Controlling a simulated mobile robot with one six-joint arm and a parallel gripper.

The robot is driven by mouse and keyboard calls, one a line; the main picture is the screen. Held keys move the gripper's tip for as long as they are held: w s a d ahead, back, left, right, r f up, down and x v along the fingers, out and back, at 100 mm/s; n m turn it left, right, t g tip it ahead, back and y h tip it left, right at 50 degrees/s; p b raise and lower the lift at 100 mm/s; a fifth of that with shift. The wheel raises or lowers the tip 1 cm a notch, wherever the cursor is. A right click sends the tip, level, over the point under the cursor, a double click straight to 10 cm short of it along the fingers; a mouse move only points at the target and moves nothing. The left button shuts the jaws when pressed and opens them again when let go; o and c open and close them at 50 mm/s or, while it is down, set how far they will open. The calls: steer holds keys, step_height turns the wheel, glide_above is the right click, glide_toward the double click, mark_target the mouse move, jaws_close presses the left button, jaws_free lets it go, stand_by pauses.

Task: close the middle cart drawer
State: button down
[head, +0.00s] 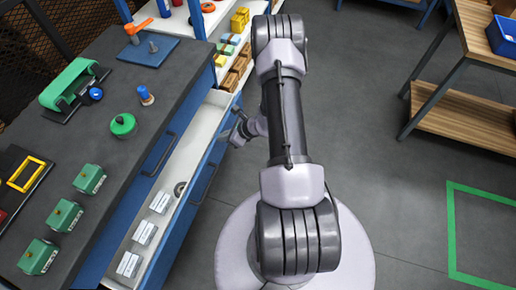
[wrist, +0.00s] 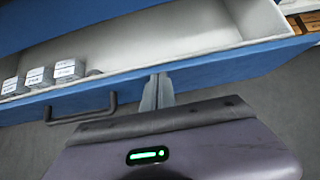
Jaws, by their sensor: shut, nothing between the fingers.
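The cart drawer (head: 205,122) stands pulled out below a shut upper drawer, with a pale interior and a blue front. In the wrist view, its blue front (wrist: 215,76) runs across the picture, with a dark bar handle (wrist: 82,113) at left. I cannot tell from these views whether it is the middle one. My gripper (wrist: 157,78) is shut and empty, its fingers upright at the drawer front, right of the handle. The tips reach the front's top edge; contact is unclear. In the head view, my gripper (head: 235,133) is partly hidden by my arm.
Small labelled boxes (head: 144,233) lie in the drawer. The dark cart top (head: 105,150) holds green parts and a black fixture. Shelves with yellow and wooden blocks (head: 235,75) stand beyond. A wooden bench (head: 465,115) is at right.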

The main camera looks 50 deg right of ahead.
steer(key=w+a+b, duration=0.1)
steer(key=w+a, duration=0.2)
steer(key=w, duration=0.5)
steer(key=shift+a, duration=0.15)
